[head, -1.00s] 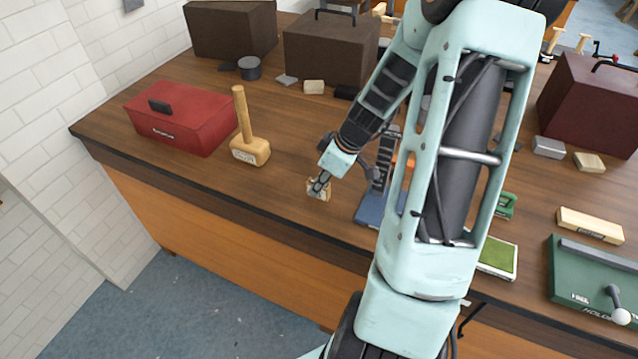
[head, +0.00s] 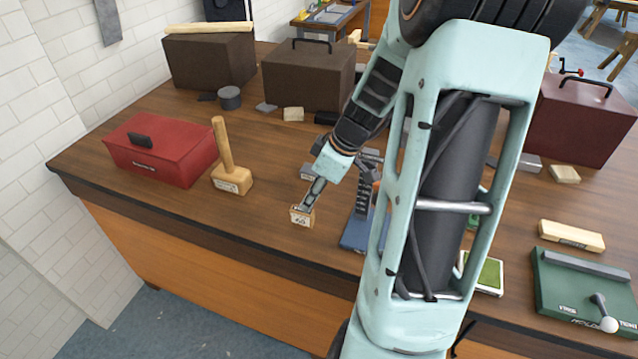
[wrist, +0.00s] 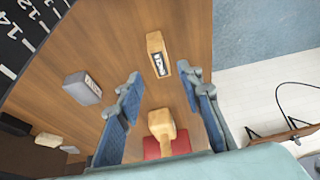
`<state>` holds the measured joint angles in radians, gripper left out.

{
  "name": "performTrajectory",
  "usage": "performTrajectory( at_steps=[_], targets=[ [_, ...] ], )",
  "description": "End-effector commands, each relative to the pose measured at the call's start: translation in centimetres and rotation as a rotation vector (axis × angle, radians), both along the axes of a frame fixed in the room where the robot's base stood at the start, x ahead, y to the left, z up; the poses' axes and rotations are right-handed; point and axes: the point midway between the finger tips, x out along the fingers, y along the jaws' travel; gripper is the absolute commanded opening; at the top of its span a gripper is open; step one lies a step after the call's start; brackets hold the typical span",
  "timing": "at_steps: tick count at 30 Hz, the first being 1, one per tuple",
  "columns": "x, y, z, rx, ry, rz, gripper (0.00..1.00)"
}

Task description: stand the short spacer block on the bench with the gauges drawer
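A small pale wooden block with a dark-marked label (head: 302,217) is on the near part of the wooden bench (head: 270,215), right of the mallet. It also shows in the wrist view (wrist: 157,46), just beyond and between my fingertips. My gripper (head: 308,203) is just above and behind it in the head view. In the wrist view the two blue-padded fingers (wrist: 163,88) are apart with nothing between their pads. Whether this is the short spacer is not readable. No gauges drawer can be made out. My arm hides part of the bench.
A wooden mallet (head: 232,180) and red toolbox (head: 162,150) are to the left. A blue-based stand (head: 358,236) is close on the right. A grey labelled block (wrist: 82,88) lies near the gripper. Brown cases (head: 305,78) stand behind. Another bench (head: 340,18) is farther back.

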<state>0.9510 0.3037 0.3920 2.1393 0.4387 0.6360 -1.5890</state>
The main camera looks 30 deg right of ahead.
Motion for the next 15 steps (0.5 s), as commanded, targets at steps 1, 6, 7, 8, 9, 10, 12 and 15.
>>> performTrajectory(
  at_steps=[1,6,7,8,9,10,12,15],
  targets=[
    [-0.2,-0.4,0.9,-0.004,-0.003,-0.002,0.34],
    [-1.0,-0.8,3.2,-0.002,-0.002,-0.001,0.34],
    [-1.1,-0.9,3.4,-0.001,-0.001,-0.001,0.34],
    [-1.2,-1.0,3.6,-0.001,-0.001,-0.001,0.34],
    [-1.3,-1.0,3.9,-0.001,-0.001,0.0,0.34],
    [-1.3,-1.0,4.1,-0.001,-0.001,0.0,0.34],
    [-1.4,-1.1,4.3,-0.001,-0.001,0.0,0.34],
    [-1.4,-1.1,4.4,0.0,0.0,0.0,0.34]
  ],
)
